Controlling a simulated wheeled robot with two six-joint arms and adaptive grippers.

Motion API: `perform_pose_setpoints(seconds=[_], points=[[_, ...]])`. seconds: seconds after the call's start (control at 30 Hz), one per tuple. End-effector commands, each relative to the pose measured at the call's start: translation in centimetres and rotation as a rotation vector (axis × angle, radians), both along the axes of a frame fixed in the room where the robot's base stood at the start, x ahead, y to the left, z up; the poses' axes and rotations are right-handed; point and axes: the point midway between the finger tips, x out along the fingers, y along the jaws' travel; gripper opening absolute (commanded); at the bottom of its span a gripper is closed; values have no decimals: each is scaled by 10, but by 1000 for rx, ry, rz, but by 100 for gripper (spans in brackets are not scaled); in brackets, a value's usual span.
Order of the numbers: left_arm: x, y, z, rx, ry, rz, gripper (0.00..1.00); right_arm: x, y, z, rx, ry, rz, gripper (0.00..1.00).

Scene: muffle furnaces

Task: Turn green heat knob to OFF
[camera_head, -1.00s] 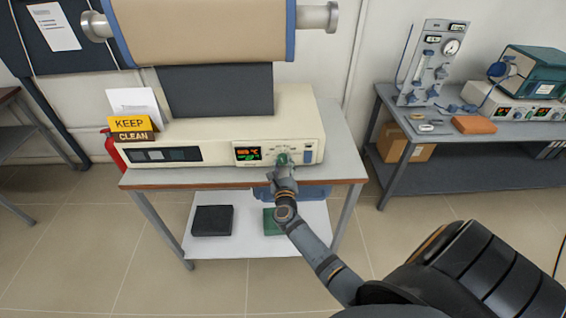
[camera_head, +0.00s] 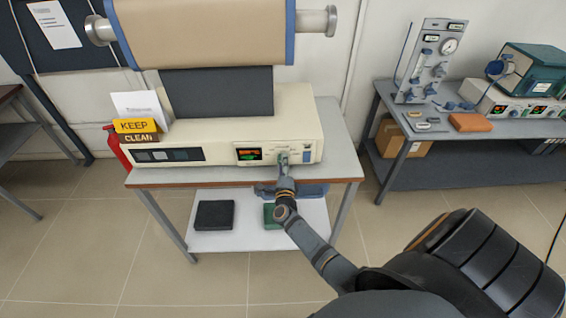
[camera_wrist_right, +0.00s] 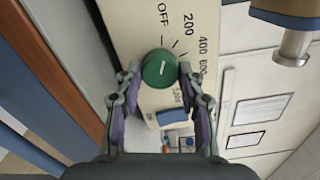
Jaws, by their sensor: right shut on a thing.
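The green heat knob (camera_wrist_right: 158,75) is round with a short white mark, on the cream furnace panel in the right wrist view. Its mark points up the picture and slightly right, near the side with OFF and 200; the exact setting is hard to tell. My right gripper (camera_wrist_right: 160,70) is shut on the knob, one finger on each side. In the head view, my right gripper (camera_head: 282,172) reaches the right part of the front of the furnace (camera_head: 220,133), beside a lit display (camera_head: 249,154). The knob is small and partly covered there. My left gripper is not in view.
The furnace stands on a grey table (camera_head: 343,163) with a lower shelf holding a black block (camera_head: 214,215). A yellow KEEP CLEAN sign (camera_head: 136,126) stands at the furnace's left. Another bench (camera_head: 394,118) with equipment is at the right. Floor is free between them.

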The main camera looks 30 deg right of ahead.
Motion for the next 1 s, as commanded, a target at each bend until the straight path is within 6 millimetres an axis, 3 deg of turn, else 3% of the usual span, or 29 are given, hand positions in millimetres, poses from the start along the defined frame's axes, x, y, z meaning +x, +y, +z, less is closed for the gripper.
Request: perform_pose_setpoints(seconds=[0.3,0.9,0.93,1.0], points=[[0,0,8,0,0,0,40,0,0,0,-116,73,0,7],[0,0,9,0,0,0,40,0,0,-1,-147,93,0,7],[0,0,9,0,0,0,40,0,0,-1,-147,93,0,40],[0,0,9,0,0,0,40,0,0,-1,-147,93,0,49]])
